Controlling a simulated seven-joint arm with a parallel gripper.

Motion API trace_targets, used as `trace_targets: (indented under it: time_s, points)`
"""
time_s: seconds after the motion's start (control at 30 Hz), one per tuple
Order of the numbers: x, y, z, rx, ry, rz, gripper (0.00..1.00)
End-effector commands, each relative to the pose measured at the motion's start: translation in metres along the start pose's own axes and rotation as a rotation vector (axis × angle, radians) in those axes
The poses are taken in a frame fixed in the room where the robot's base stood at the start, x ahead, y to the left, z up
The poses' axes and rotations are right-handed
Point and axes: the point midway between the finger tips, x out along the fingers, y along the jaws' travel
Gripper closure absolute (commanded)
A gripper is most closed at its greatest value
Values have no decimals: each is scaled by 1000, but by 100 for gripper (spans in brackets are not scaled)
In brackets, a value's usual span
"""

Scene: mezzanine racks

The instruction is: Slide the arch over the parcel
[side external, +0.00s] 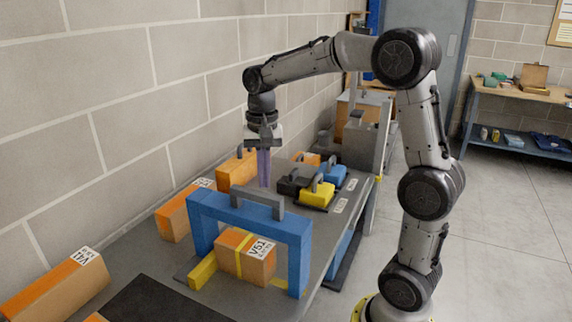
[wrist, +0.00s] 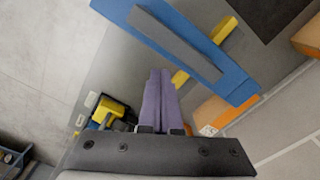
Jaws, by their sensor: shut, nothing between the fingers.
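The blue arch (side external: 207,208) stands upright on the grey table, with a grey bar handle (side external: 258,201) on top. The parcel (side external: 232,262), an orange box with a yellow strap and white label, shows in the opening between its legs; I cannot tell how far under it sits. In the wrist view the arch (wrist: 232,75) is seen from above at top right, and the parcel cannot be made out. My gripper (side external: 264,184) points down behind the arch, apart from the handle. Its purple fingers (wrist: 160,75) are together and empty.
A yellow strip (side external: 202,273) lies on the table, running beneath the arch. Orange boxes (side external: 178,214) line the wall side. Black, yellow (side external: 318,195) and blue handled blocks stand behind, near the right table edge. A dark mat (side external: 150,300) lies in front.

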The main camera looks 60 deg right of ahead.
Motion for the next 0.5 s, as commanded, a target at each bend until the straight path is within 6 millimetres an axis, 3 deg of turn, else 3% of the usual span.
trace_targets:
  time_s: [0.5]
  points:
    - [-48,0,0,0,1,-1,100]
